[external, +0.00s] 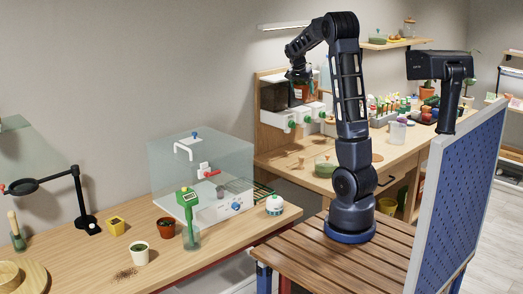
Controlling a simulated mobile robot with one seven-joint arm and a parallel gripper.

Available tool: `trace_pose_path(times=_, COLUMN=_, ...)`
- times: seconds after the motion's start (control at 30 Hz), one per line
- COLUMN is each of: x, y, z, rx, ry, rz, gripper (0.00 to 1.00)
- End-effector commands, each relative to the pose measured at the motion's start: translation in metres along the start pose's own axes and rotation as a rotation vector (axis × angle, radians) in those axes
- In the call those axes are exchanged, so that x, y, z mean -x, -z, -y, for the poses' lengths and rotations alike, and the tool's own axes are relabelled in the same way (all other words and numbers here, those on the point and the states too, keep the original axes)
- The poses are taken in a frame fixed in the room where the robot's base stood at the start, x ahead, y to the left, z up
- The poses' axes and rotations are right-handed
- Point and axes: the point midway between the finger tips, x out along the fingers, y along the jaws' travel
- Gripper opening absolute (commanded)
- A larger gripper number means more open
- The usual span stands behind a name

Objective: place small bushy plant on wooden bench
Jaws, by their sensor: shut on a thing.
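My gripper (299,74) is raised at the upper middle, in front of the back workbench's shelf unit. It is shut on a small potted plant with a reddish-brown pot (301,90), which I take to be the small bushy plant. Its leaves are mostly hidden by the gripper. The pot appears to hang clear of any surface, but its gap to the unit behind is hard to judge. A slatted wooden bench (310,262) is at the lower right under my arm's base; its slats look bare in front.
The left wooden table (75,275) holds a clear case (200,160), a green meter (188,207), a white pot (140,255), a terracotta pot (166,229) and a black lamp (85,205). A blue pegboard panel (460,200) stands at the right. White bins with green knobs (300,118) sit near my gripper.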

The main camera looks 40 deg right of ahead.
Motion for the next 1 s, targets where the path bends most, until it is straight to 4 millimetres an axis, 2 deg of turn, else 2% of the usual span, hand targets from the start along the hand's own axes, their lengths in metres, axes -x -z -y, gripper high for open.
trace_pose_path(times=0.53, x=-0.111, y=0.060, z=-0.074, rx=0.008, ry=-0.007, rz=0.009, gripper=0.44)
trace_pose_path(times=1.0, x=-0.199, y=0.096, z=-0.158, rx=0.002, ry=-0.004, rz=0.013, gripper=0.44)
